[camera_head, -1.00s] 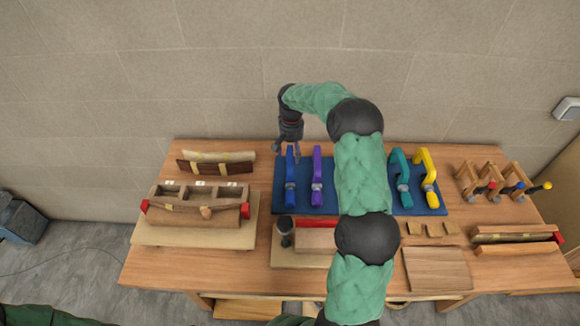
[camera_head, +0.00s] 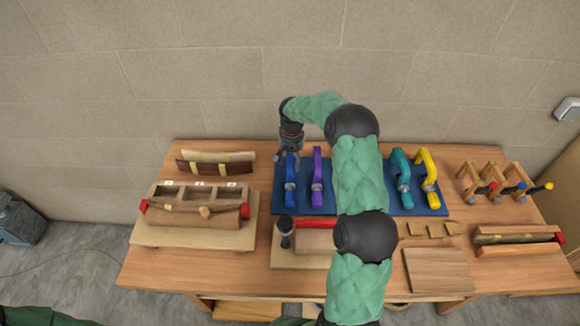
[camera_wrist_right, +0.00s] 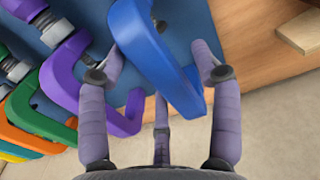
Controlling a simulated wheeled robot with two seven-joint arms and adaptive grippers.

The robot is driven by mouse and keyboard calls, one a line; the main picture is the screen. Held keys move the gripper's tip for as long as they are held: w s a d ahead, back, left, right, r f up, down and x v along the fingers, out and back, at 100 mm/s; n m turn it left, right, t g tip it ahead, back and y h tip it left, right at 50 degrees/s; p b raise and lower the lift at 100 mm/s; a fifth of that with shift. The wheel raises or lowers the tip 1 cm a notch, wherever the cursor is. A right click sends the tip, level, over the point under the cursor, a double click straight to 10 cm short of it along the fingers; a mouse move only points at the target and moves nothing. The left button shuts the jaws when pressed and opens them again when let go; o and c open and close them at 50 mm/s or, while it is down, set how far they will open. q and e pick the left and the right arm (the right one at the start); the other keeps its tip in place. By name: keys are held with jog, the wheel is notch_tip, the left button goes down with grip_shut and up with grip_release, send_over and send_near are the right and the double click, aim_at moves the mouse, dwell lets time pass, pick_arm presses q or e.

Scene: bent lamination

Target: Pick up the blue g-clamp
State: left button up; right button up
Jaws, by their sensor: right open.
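The blue g-clamp (camera_head: 290,180) lies on the left end of the blue mat (camera_head: 330,203), left of a purple clamp (camera_head: 317,176). My right gripper (camera_head: 290,159) is over the far end of the blue clamp in the head view. In the right wrist view the blue clamp (camera_wrist_right: 155,55) lies between the spread fingers of my right gripper (camera_wrist_right: 160,75). The fingers are open, one on each side of it, and the left fingertip is close to the purple clamp. I cannot tell whether any finger touches. My left gripper is not in view.
A teal clamp (camera_head: 401,175) and a yellow clamp (camera_head: 428,170) lie farther right on the mat. My right arm hides the mat's middle. A wooden laminating form (camera_head: 195,209) stands at left, and small clamps (camera_head: 490,183) stand at right.

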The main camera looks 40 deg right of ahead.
jog(key=shift+f, duration=0.1)
jog(key=c, duration=1.2)
jog(key=shift+r, duration=0.2)
jog(key=shift+w+d+r, duration=0.1)
jog(key=shift+r, duration=0.15)
jog(key=r, duration=0.2)
jog(key=r+p, duration=0.1)
jog(key=shift+a+r, duration=0.25)
jog(key=shift+r, duration=0.1)
jog(key=shift+s+a+r+p, duration=0.6)
jog(key=shift+a+r+p, duration=0.3)
jog(key=shift+a+r, duration=1.45)
jog(key=shift+s+a+r+p, duration=0.65)
jog(key=shift+a+r+p, duration=0.25)
jog(key=shift+a+r, duration=1.45)
jog(key=shift+s+a+r+p, duration=0.6)
jog(key=shift+a+r+p, duration=0.3)
jog(key=shift+a+r, duration=1.45)
